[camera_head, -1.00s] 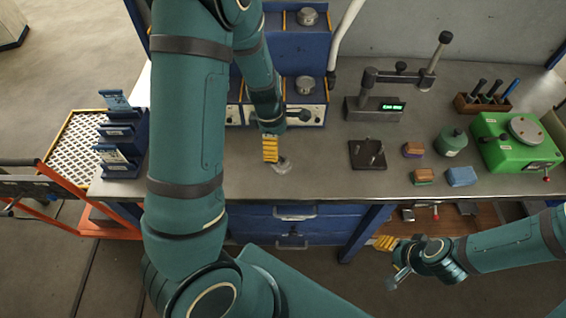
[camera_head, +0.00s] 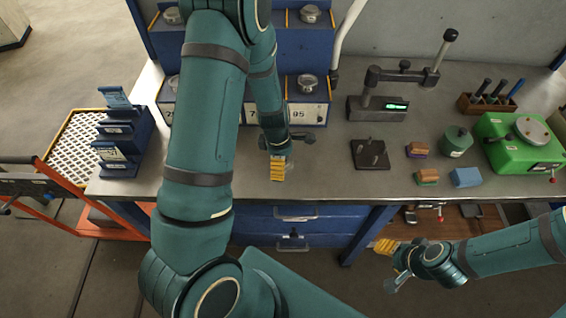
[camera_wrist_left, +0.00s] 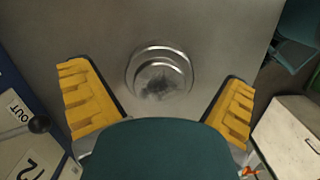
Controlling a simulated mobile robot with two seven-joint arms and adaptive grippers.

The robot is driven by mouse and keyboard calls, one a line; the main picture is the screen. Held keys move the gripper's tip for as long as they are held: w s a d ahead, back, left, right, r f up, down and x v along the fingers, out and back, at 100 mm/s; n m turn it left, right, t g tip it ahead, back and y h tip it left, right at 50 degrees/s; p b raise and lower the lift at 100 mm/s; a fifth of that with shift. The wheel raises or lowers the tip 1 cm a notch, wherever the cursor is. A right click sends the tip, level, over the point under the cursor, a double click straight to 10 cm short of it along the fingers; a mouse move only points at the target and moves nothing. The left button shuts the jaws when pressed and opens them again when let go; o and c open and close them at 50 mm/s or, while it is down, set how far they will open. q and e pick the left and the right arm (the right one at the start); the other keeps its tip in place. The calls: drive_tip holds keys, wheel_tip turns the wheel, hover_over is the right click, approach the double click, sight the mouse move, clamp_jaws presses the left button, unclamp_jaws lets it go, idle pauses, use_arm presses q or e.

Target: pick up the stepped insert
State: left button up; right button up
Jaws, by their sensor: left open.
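The stepped insert (camera_wrist_left: 158,80) is a round, shiny metal piece with a smaller raised step, standing on the grey metal bench. In the left wrist view it lies between and just beyond the two yellow fingers of my left gripper (camera_wrist_left: 158,108), which are spread wide and do not touch it. In the head view my left gripper (camera_head: 278,168) is low over the bench and hides most of the insert. My right gripper (camera_head: 390,265) is empty and open in front of the bench edge, away from the insert.
A blue rack (camera_head: 255,114) with numbered labels and metal knob-like pieces (camera_head: 308,84) stands behind the left gripper. A dark plate with pins (camera_head: 370,154), coloured blocks (camera_head: 466,177) and a green box (camera_head: 515,145) are to the right. A blue holder (camera_head: 124,140) stands left.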

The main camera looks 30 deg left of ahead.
use_arm(q)
drive_tip(key=c, duration=1.4)
